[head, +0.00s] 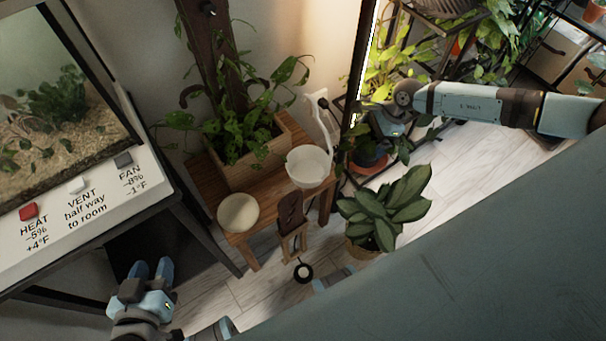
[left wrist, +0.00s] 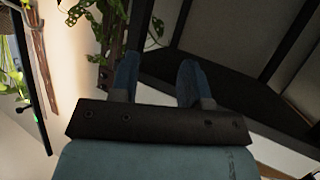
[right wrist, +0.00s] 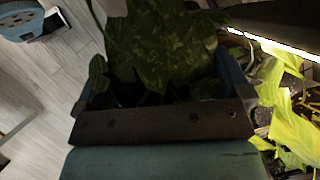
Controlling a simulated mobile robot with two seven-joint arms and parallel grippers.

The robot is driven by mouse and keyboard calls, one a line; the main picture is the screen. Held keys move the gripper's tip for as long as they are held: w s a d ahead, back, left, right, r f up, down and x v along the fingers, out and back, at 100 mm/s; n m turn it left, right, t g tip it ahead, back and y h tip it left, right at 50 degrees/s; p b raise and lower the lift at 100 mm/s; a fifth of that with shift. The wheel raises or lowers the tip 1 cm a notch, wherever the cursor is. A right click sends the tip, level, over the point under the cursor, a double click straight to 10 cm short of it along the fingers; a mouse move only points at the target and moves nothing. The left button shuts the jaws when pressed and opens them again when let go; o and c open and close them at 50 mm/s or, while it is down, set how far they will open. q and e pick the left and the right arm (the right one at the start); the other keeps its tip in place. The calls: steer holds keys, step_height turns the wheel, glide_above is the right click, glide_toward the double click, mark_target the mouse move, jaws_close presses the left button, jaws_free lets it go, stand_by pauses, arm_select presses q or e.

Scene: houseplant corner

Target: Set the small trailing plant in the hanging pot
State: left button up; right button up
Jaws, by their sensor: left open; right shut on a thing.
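The small trailing plant (right wrist: 155,45) has mottled green leaves and fills the space between my right fingers in the right wrist view. My right gripper (head: 376,128) is shut on it, with leaves spreading to both sides in the head view. A dark pot shows below the fingers, over an orange-red saucer; I cannot tell whether they touch. The white hanging pot (head: 308,168), with a tall white hanger (head: 320,115), is left of my right gripper, at the wooden bench's right end. It looks empty. My left gripper (head: 152,268) is open and empty, low at the left.
A wooden bench (head: 207,182) carries a planter (head: 240,172) with a climbing plant and a cream bowl (head: 238,212). A broad-leaved potted plant (head: 385,210) stands on the floor in front of my right gripper. A terrarium (head: 60,110) with labelled buttons is at left. Shelves of plants stand at back right.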

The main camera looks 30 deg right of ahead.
steer(key=shift+w+d+f+m, duration=0.15)
steer(key=shift+d+f+m, duration=0.2)
steer(key=shift+f, duration=0.15)
steer(key=shift+w, duration=0.15)
steer(key=w+a+b, duration=0.1)
steer(key=w+a, duration=0.2)
steer(key=a, duration=0.5)
steer(key=w+a+b, duration=0.1)
steer(key=w+a, duration=0.2)
steer(key=a, duration=0.6)
steer(key=b, duration=0.3)
glide_above(308, 173)
step_height(308, 173, down, 7)
steer(key=shift+d+f, duration=0.1)
steer(key=shift+p, duration=0.3)
steer(key=shift+f, duration=0.15)
arm_select(q)
steer(key=w+d+r+t+h, duration=0.2)
steer(key=d+r+t+h, duration=0.1)
steer(key=r, duration=0.4)
steer(key=shift+d+t, duration=0.3)
steer(key=shift+t, duration=0.1)
arm_select(e)
steer(key=o, duration=0.7)
